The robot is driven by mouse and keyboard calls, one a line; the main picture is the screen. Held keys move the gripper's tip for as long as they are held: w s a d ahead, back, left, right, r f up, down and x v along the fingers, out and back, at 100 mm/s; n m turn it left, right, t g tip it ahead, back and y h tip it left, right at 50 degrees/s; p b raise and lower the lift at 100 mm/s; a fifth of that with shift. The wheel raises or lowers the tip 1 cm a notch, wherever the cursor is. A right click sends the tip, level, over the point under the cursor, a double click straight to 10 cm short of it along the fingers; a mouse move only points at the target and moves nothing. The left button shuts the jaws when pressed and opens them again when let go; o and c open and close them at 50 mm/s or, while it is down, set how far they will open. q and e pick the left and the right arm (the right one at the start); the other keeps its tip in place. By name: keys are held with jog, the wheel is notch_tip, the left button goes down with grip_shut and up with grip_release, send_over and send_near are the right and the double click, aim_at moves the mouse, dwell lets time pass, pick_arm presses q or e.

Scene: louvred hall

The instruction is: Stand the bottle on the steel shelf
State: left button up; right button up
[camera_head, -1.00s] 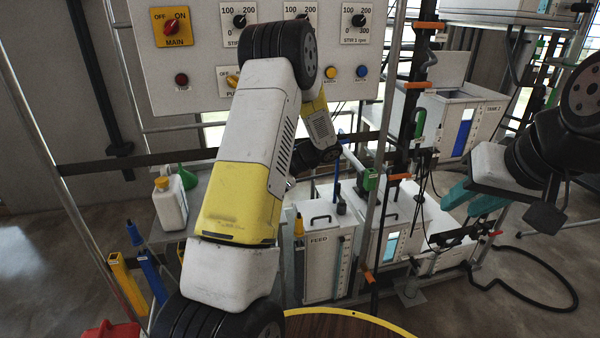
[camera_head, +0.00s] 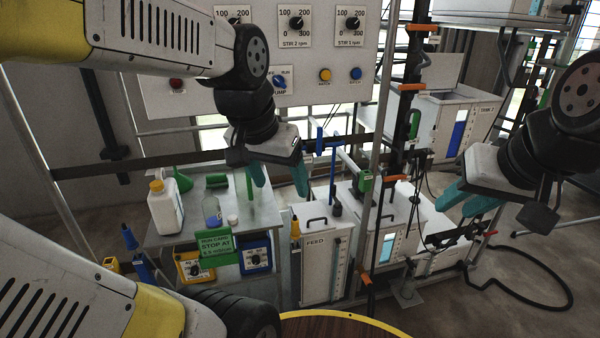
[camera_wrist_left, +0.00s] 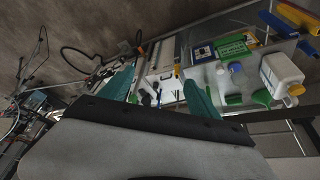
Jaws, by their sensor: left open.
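A white bottle with a yellow cap (camera_head: 166,208) stands upright on the left part of the steel shelf (camera_head: 262,216). In the left wrist view the bottle (camera_wrist_left: 281,72) is at the right, on the grey shelf (camera_wrist_left: 206,76). My left gripper (camera_head: 279,184) is open and empty, above the shelf's right end and to the right of the bottle. Its teal fingers also show in the left wrist view (camera_wrist_left: 160,92). My right gripper (camera_head: 452,210) is at the right, away from the shelf; its teal fingers look apart with nothing between them.
The FEED tank (camera_head: 322,262) and upright pipes stand to the right.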

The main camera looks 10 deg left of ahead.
pick_arm(q)
jog(key=shift+s+d+r+n+t+h, duration=0.3)
jog(key=shift+s+d+r+t, duration=0.15)
jog(key=shift+s+d, duration=0.1)
jog(key=shift+s+d+r+n+t+h, duration=0.2)
jog(key=shift+s+d+r+n+t, duration=0.15)
jog(key=shift+s+d+t, duration=0.15)
dwell(0.6)
